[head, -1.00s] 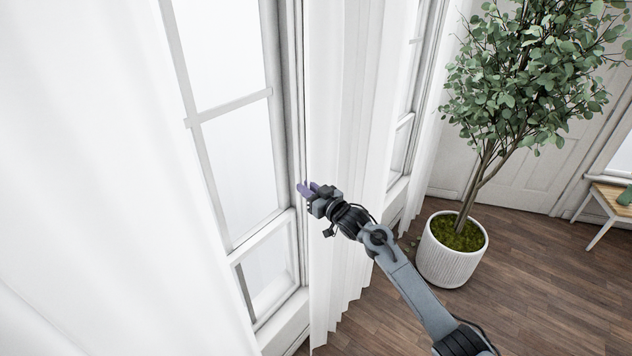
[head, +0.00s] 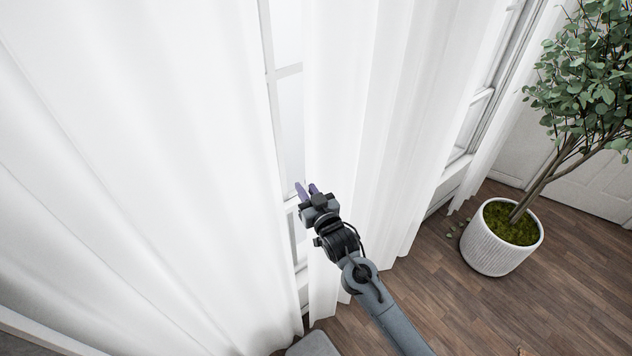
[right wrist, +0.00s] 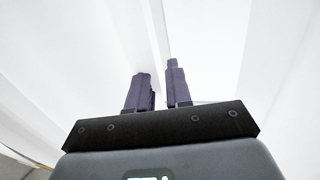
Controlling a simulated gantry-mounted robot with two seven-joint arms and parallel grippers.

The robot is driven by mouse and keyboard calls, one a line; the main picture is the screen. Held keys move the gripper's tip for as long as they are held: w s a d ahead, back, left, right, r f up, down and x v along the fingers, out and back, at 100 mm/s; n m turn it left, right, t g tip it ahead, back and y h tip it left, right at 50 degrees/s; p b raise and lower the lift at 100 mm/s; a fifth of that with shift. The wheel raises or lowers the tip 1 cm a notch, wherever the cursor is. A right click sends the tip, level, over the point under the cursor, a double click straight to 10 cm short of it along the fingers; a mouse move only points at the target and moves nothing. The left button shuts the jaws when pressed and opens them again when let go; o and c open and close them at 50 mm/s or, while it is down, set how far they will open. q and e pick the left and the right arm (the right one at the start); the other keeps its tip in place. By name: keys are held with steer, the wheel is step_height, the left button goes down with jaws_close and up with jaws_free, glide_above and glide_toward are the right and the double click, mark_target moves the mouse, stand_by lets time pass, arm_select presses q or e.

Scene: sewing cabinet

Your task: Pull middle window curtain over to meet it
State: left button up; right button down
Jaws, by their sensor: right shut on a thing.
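The middle window curtain (head: 375,130) is white and hangs in folds to the right of a narrow strip of window. My right gripper (head: 307,189) is at this curtain's left edge, with its purple fingers shut on the edge. In the right wrist view the two purple fingers (right wrist: 158,88) stand close together with white cloth at them. Another white curtain (head: 150,150) fills the left of the head view. A narrow gap with window glass (head: 290,110) shows between the two curtains. My left gripper is not in view.
A potted tree in a white ribbed pot (head: 500,245) stands on the wood floor (head: 440,285) at the right. A further window (head: 475,120) is behind it, to the left. A grey object (head: 313,344) is at the bottom edge.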

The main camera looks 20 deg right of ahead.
steer(key=shift+a, duration=0.15)
steer(key=c, duration=1.2)
jaws_free()
steer(key=shift+s, duration=0.15)
steer(key=s, duration=0.3)
steer(key=s+b, duration=0.1)
steer(key=s, duration=0.3)
steer(key=s+b, duration=0.1)
steer(key=s, duration=0.2)
steer(key=shift+s+d, duration=0.3)
